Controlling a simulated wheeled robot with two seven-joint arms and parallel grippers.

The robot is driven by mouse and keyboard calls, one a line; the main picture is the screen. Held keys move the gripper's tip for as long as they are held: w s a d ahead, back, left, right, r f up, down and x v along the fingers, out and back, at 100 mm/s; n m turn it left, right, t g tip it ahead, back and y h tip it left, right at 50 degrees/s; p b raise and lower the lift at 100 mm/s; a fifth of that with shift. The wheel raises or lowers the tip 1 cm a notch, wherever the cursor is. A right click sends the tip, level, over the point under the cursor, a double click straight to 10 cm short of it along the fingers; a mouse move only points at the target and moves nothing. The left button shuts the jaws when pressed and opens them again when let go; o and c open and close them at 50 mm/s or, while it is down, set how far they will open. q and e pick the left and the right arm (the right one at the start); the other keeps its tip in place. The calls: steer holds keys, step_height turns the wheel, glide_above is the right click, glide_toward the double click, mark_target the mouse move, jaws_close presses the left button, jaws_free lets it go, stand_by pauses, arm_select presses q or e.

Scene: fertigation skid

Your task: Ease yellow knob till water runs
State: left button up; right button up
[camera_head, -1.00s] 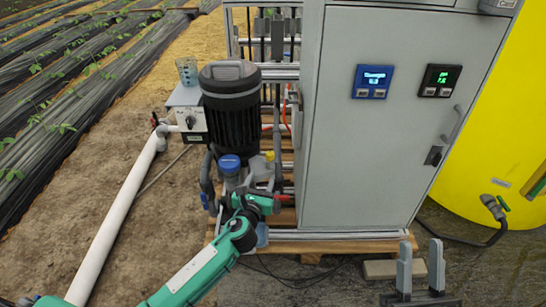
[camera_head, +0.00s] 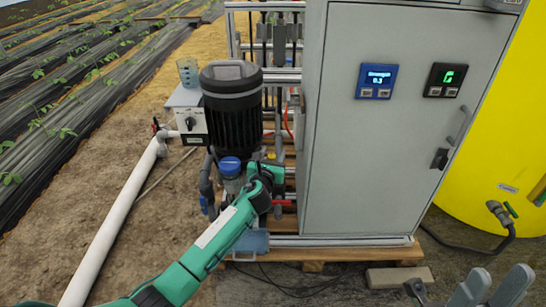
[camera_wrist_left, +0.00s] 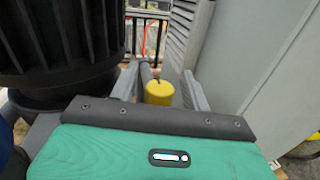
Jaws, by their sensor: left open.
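The yellow knob (camera_wrist_left: 158,92) shows in the left wrist view, upright between the two fingers of my left gripper (camera_wrist_left: 160,84). The fingers are open, one on each side of it, and I see no firm grip. In the head view my left gripper (camera_head: 266,174) is beside the lower part of the black pump motor (camera_head: 232,118), and its wrist mostly hides the knob. My right gripper (camera_head: 492,288) is at the lower right of the head view, its fingers apart with nothing between them. No running water is visible.
The grey cabinet (camera_head: 395,140) with a blue display (camera_head: 377,81) and a green-lit display (camera_head: 445,79) stands close on the right. A blue-capped fitting (camera_head: 230,166) is left of my gripper. A beaker (camera_head: 187,72), a white pipe (camera_head: 112,222) and a yellow tank (camera_head: 490,150) surround the skid.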

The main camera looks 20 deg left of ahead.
arm_select(q)
steer(key=shift+w, duration=0.3)
steer(key=c, duration=1)
